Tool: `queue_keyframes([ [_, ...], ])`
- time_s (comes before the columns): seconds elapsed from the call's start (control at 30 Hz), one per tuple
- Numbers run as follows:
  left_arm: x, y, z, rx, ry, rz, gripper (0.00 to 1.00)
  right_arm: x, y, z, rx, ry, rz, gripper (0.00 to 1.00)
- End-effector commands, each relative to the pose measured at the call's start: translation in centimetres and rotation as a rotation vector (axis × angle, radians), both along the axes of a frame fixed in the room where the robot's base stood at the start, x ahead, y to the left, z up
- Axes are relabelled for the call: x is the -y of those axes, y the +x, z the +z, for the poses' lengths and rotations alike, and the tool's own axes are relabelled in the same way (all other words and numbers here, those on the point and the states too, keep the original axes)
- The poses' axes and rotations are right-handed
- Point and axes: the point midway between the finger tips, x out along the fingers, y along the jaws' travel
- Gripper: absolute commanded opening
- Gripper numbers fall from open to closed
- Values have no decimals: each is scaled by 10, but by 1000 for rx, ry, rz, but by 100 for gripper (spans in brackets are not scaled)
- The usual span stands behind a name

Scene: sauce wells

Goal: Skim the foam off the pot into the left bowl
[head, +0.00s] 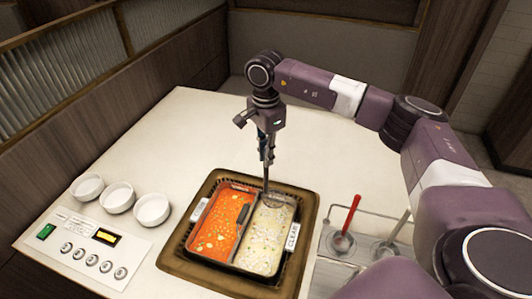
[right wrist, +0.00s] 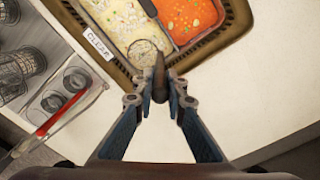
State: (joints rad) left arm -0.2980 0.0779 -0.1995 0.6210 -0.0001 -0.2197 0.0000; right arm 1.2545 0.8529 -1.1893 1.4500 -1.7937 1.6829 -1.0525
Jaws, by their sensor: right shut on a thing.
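My right gripper (head: 268,152) is shut on the handle of a skimmer (right wrist: 160,76), above the back right of the pot. The skimmer's round mesh head (right wrist: 144,50) is at the pale side's end; I cannot tell how deep it sits. The divided rectangular pot (head: 236,265) has orange-red broth (head: 218,228) on the left and pale broth with whitish foam (head: 266,236) on the right. A "CLEAR" label (head: 292,237) marks the pale side. The left bowl (head: 88,187) is white, upright and looks empty. My left gripper is not in view.
Two more white bowls, the middle one (head: 117,198) and the right one (head: 152,209), stand beside the left bowl. A button panel (head: 85,247) lies in front of them. Right of the pot, a metal holder has a red-handled utensil (head: 350,215). The table behind the pot is clear.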

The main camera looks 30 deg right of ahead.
Motion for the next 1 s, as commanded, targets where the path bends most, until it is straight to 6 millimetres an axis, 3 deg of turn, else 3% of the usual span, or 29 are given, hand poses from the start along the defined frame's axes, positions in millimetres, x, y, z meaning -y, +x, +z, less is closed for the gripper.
queue_keyframes([
  [1.0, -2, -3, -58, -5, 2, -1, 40, 0, 0, -82, 0, 0, 1, 0],
])
